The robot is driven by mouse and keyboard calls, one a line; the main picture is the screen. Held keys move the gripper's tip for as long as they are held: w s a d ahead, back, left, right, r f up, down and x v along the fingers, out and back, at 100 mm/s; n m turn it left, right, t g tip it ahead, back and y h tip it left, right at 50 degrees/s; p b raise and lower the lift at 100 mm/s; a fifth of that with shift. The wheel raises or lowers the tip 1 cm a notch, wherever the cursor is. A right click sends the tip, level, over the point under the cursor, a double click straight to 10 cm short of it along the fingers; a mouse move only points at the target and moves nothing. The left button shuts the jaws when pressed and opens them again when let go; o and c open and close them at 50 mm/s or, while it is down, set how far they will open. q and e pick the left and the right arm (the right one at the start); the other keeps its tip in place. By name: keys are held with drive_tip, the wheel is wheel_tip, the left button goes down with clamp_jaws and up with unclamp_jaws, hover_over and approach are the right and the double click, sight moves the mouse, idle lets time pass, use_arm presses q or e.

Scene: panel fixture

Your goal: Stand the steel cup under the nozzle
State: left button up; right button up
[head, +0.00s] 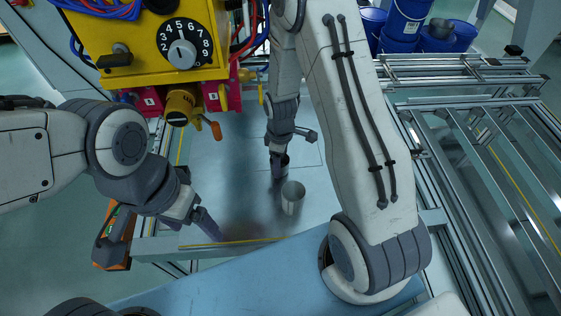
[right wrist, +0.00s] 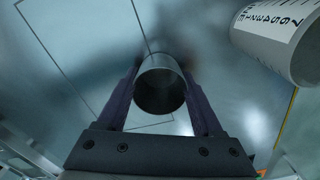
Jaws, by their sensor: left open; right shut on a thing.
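The steel cup (right wrist: 160,84) is a plain metal cylinder between the fingers of my right gripper (right wrist: 163,100) in the right wrist view. That gripper is shut on it, and its dark open mouth shows. In the head view the steel cup (head: 281,162) is small and partly hidden by my right gripper (head: 279,155). It is low over the work surface; I cannot tell if it touches. A yellow nozzle-like outlet (head: 180,107) hangs below the yellow panel, left of my right gripper. My left gripper (head: 207,224) is open and empty near the front edge of the surface.
A pale cup (head: 292,197) stands just in front of my right gripper; printed marks show on a cylinder (right wrist: 275,45) in the right wrist view. An orange-handled valve (head: 213,128) is beside the outlet. The yellow panel (head: 137,40) hangs above. Blue buckets (head: 405,22) stand at the back.

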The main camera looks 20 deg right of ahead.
drive_tip(key=shift+f, duration=0.1)
drive_tip(key=o, duration=1.4)
drive_tip(key=shift+c, duration=0.2)
